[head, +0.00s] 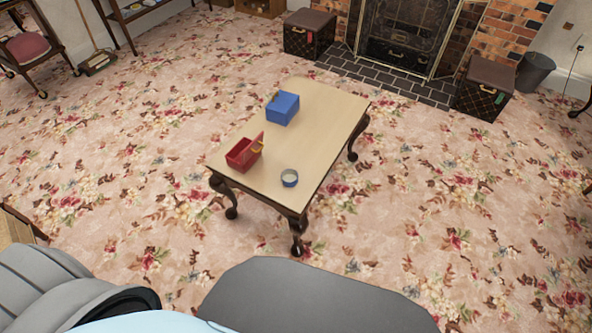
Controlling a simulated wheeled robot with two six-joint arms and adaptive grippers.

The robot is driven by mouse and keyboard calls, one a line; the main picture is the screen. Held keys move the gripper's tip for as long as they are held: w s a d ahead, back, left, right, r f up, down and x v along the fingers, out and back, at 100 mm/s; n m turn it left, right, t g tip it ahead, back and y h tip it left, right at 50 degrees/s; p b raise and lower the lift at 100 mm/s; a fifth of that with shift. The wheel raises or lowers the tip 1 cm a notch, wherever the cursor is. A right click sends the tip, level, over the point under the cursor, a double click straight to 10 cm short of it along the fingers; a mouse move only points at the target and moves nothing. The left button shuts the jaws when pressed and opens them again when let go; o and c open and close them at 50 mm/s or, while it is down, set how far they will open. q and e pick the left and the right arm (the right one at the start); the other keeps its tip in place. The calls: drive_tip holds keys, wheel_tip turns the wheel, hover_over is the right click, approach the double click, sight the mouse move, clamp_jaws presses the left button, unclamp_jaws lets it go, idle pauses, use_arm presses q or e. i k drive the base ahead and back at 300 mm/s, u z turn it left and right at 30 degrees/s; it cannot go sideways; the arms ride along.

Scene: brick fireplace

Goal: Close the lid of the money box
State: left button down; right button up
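A red box (239,157) sits near the left front edge of the small wooden table (316,122). Its lid (259,141) stands raised on the right side, and the inside of the box is open to view. A yellowish patch shows on the lid. I cannot tell for sure which box is the money box; the red one has the open lid. Neither of my grippers is in view.
Floral carpet around the table is clear. Behind are two dark chests (310,33) (485,89), a fireplace (408,38) and a dark bin (534,72). A chair (28,46) stands far left.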

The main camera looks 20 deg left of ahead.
sight(255, 147)
drive_tip(key=z, duration=0.15)
drive_tip(key=i, duration=1.1)
drive_tip(key=u, duration=0.8)
